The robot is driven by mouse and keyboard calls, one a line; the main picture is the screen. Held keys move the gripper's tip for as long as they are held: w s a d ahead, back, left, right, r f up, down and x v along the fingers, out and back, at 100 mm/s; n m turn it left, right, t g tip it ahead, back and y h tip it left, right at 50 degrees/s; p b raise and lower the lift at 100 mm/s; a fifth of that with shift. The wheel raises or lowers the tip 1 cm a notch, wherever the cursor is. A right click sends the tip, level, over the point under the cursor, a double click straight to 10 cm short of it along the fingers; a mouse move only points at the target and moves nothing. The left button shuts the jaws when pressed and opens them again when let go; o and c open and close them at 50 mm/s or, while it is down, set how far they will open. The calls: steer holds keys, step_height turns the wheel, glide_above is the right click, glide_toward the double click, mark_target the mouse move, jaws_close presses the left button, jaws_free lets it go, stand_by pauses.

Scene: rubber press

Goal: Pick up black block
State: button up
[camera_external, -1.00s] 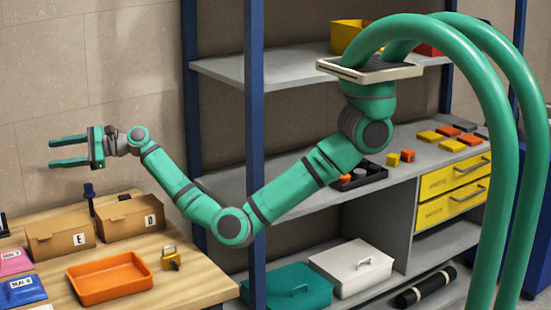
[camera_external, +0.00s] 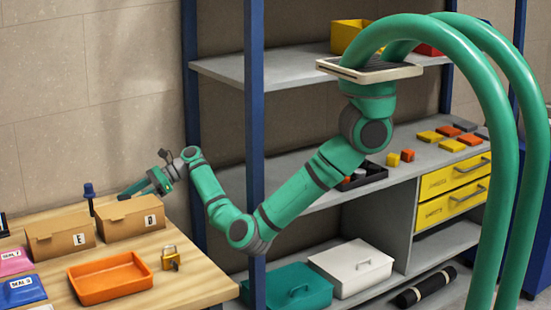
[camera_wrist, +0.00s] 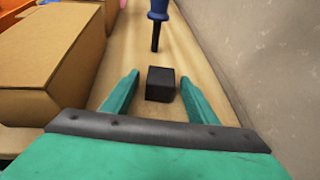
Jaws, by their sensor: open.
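The black block (camera_wrist: 160,84) sits on the wooden table behind the cardboard boxes, near the wall. In the wrist view it lies between the two green fingers of my gripper (camera_wrist: 158,88), a little ahead of them, with a gap on each side. My gripper is open and empty. In the external view my gripper (camera_external: 140,186) points down and left behind the box marked D. The block cannot be made out in the external view.
The cardboard box marked D (camera_external: 131,222) stands close beside my gripper; it also shows at left in the wrist view (camera_wrist: 50,62). A blue-handled tool (camera_wrist: 157,12) stands beyond the block. The wall (camera_wrist: 268,60) is close on the right. An orange tray (camera_external: 110,280) and a padlock (camera_external: 171,260) lie in front.

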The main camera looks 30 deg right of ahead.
steer(key=shift+w+a+f, duration=0.1)
steer(key=shift+a+f, duration=0.05)
steer(key=shift+a, duration=0.2)
steer(key=c, duration=1.2)
